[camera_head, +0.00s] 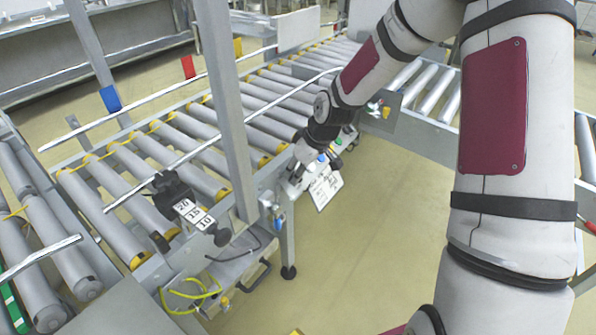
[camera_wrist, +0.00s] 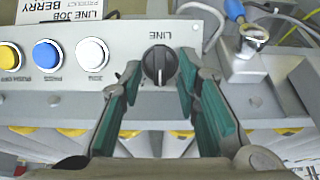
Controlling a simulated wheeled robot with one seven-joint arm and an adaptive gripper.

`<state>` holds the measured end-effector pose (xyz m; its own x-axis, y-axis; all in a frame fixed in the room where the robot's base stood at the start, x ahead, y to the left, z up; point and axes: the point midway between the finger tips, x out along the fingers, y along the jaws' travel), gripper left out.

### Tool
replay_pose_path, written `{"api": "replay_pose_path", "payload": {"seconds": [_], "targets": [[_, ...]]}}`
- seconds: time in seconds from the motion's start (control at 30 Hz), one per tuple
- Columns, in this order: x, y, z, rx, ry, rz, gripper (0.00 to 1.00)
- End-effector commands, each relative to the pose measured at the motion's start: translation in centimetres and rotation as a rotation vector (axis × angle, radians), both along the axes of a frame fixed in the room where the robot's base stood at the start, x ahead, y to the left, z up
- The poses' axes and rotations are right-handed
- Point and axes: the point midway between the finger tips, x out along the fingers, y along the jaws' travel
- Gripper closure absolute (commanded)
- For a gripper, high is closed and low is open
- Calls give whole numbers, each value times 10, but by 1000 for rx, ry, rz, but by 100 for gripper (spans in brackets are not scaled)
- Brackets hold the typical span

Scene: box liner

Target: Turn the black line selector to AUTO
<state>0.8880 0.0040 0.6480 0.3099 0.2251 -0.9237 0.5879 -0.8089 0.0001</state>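The black line selector (camera_wrist: 160,65) is a round knob with a raised grip bar on a grey panel (camera_wrist: 222,12), seen upside down in the wrist view. The word LINE is printed beside it; I cannot read any position marks. The bar runs roughly up and down in the picture. My gripper (camera_wrist: 159,72) is open, with one green-padded finger on each side of the knob. A narrow gap shows at each side; contact is unclear. In the head view my gripper (camera_head: 306,158) is at the control box by the conveyor, and the selector is hidden.
White (camera_wrist: 92,53), blue (camera_wrist: 48,54) and yellow (camera_wrist: 9,56) buttons sit left of the selector in the wrist view. A blue-handled fitting (camera_wrist: 240,25) stands to its right. A roller conveyor (camera_head: 190,130) lies left of the arm; open floor (camera_head: 370,230) lies in front.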

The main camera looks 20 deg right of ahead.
Motion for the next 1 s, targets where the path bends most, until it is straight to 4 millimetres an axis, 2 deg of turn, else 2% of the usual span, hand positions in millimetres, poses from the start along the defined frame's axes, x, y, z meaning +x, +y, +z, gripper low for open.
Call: {"api": "replay_pose_path", "payload": {"seconds": [0.07, 0.2, 0.63, 1.0], "targets": [[0, 0, 0, 0, 0, 0, 70], [0, 0, 0, 0, 0, 0, 100], [-1, -1, 0, 19, 15, -25, 100], [0, -4, 1, 145, 110, -204, 100]]}}
